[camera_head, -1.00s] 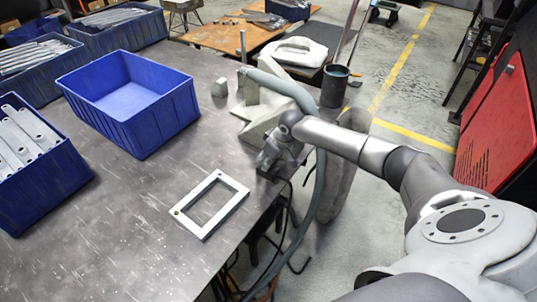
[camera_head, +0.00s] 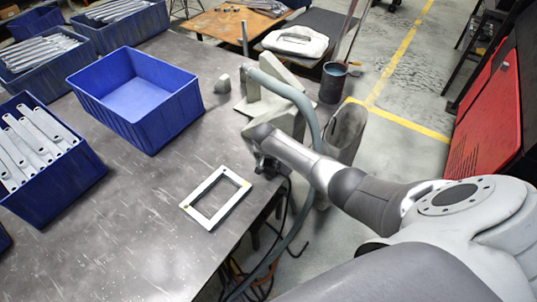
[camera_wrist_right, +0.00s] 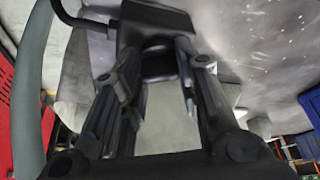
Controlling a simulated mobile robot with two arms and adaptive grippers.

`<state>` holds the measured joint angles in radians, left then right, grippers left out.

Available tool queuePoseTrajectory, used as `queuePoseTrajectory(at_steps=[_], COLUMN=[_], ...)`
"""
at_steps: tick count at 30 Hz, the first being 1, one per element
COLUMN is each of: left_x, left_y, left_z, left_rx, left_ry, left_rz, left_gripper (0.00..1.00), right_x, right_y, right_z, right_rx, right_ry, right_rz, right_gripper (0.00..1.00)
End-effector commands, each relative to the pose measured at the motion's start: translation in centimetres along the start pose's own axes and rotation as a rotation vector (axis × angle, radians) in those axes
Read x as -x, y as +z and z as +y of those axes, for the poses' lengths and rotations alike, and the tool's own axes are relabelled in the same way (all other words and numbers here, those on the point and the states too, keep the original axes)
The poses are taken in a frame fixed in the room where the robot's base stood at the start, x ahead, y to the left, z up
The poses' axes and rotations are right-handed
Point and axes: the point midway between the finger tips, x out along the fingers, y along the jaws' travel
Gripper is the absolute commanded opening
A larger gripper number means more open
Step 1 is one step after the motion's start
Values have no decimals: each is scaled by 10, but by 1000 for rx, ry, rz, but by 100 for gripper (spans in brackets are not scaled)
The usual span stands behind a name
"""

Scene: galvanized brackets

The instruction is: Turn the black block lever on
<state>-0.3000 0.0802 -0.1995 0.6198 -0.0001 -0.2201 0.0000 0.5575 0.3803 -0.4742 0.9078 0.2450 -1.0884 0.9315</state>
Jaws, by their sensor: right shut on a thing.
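The black block lever (camera_wrist_right: 155,22) shows in the wrist view as a dark block with a rounded dark part below it, between my fingertips. My right gripper (camera_wrist_right: 160,68) has one dark finger on each side of that part and is shut on it. In the head view my right gripper (camera_head: 264,163) is at the right edge of the grey table, beside the pale stand, and my wrist hides most of the block. The lever's exact angle cannot be told. My left gripper is not in view.
A pale rectangular frame (camera_head: 190,207) lies on the table (camera_head: 130,235) just left of my gripper. An empty blue bin (camera_head: 150,125) and a blue bin of brackets (camera_head: 60,190) stand further left. A grey hose (camera_head: 314,130) runs close by my right wrist.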

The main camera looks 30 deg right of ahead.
Motion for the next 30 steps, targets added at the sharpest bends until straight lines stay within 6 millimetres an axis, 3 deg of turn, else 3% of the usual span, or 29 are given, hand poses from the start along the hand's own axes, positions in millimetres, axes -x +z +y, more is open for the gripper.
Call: queuePoseTrajectory(at_steps=[15, 30], left_x=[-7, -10], left_y=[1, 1], left_z=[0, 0], left_rx=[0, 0], left_ry=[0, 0], left_rz=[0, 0], left_gripper=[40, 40], right_x=[-1, 0], right_y=[-1, -2], right_z=[-3, -3], right_rx=[-356, -449], right_ry=[146, 184], right_rz=[1, 3], right_gripper=[6, 6])
